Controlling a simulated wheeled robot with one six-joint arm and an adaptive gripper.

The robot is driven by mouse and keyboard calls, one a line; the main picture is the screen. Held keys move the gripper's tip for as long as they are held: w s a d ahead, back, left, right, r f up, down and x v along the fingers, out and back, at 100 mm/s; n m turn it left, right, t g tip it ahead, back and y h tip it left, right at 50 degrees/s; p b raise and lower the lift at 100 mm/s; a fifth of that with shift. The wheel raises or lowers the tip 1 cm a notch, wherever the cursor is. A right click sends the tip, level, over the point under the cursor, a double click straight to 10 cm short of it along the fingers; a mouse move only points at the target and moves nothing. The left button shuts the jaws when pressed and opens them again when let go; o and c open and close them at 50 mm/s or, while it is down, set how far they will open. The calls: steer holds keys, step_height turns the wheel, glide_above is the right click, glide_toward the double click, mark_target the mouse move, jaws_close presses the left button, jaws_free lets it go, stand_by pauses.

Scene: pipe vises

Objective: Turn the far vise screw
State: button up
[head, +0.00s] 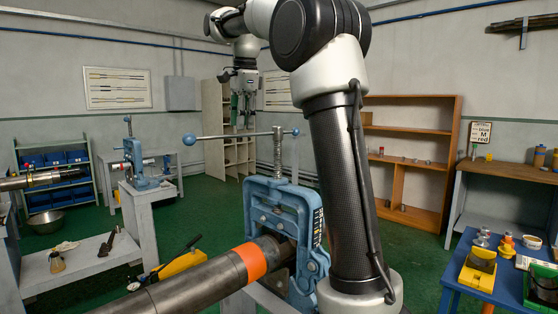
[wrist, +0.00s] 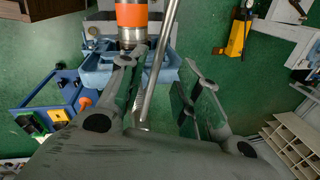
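Two blue pipe vises show in the head view. The smaller, more distant vise (head: 142,172) stands on a grey bench at left, its screw upright on top. The nearer vise (head: 284,207) holds a dark pipe with an orange band (head: 250,262); its upright screw (head: 277,152) carries a crossbar (head: 235,135) with ball ends. My gripper (head: 243,108) hangs pointing down, above the crossbar in the picture. In the wrist view, my gripper (wrist: 165,95) is open, and a grey rod (wrist: 158,70) runs between its fingers in the picture. Contact cannot be told. The nearer vise (wrist: 95,70) lies below.
A blue table (head: 455,290) with small parts stands at front right, and a wooden bench (head: 505,172) behind it. Low grey benches (head: 85,268) stand at left. A yellow tool (head: 180,266) lies left of the nearer vise. Green floor is open behind it.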

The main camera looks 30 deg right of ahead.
step_height(320, 180, up, 5)
steer(key=s+f+n, duration=0.6)
steer(key=s, duration=0.4)
steer(key=s+a+f+n+t, duration=0.1)
steer(key=s+f+n, duration=0.5)
steer(key=s, duration=0.5)
steer(key=shift+a+f, duration=0.15)
steer(key=shift+f, duration=0.6)
